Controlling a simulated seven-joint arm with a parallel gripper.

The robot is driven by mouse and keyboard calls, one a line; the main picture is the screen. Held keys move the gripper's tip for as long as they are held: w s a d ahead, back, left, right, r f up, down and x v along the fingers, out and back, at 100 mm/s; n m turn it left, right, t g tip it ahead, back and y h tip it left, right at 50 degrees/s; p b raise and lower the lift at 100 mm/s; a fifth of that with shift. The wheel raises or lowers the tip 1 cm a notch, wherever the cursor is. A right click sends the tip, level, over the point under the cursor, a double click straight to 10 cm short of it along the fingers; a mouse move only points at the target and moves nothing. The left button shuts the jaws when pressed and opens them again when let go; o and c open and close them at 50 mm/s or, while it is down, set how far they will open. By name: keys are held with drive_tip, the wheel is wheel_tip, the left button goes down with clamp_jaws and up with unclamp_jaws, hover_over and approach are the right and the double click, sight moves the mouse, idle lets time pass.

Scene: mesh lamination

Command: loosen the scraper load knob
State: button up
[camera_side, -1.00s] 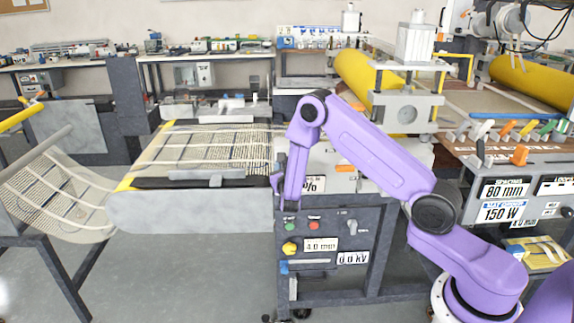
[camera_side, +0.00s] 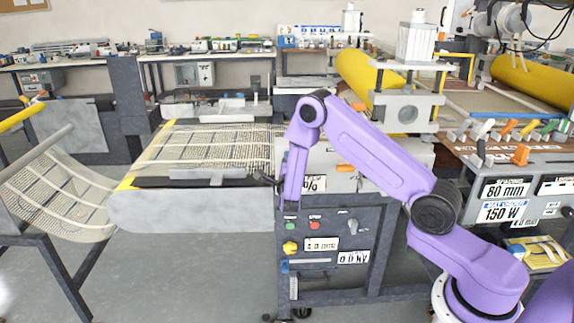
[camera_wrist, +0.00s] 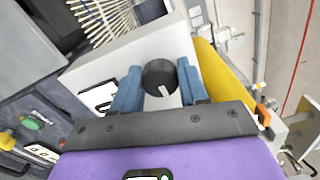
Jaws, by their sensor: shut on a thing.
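The black round knob (camera_wrist: 160,77) with a white pointer mark is in the wrist view, standing out from a pale grey machine face. I take it as the scraper load knob; no label naming it is readable. Its pointer faces down toward my gripper's palm. My gripper (camera_wrist: 160,84) is shut on the knob, with one blue finger on each side. In the side view, my wrist end hangs in front of the machine's left edge. A small dark part (camera_side: 264,178) shows just left of it, blurred. The knob cannot be made out in the side view.
The conveyor with mesh (camera_side: 215,148) lies left of my wrist. A yellow roller (camera_side: 353,77) stands behind my arm. Below, the control panel has a green button (camera_side: 289,225), a red button (camera_side: 315,225) and a yellow knob (camera_side: 290,247). Open floor lies at the lower left.

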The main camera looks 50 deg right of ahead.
drive_tip(key=shift+a+f+n, duration=0.1)
drive_tip(key=shift+f+n, duration=0.05)
drive_tip(key=shift+n, duration=4.2)
drive_tip(key=shift+a+f+n, duration=0.1)
drive_tip(key=shift+f+n, duration=0.05)
drive_tip(key=shift+n, duration=4.2)
drive_tip(key=shift+s, duration=0.1)
drive_tip(key=o, duration=1)
drive_tip(key=shift+d, duration=0.15)
drive_tip(key=v, duration=1.7)
drive_tip(key=shift+s+r, duration=0.15)
drive_tip(key=shift+s, duration=0.05)
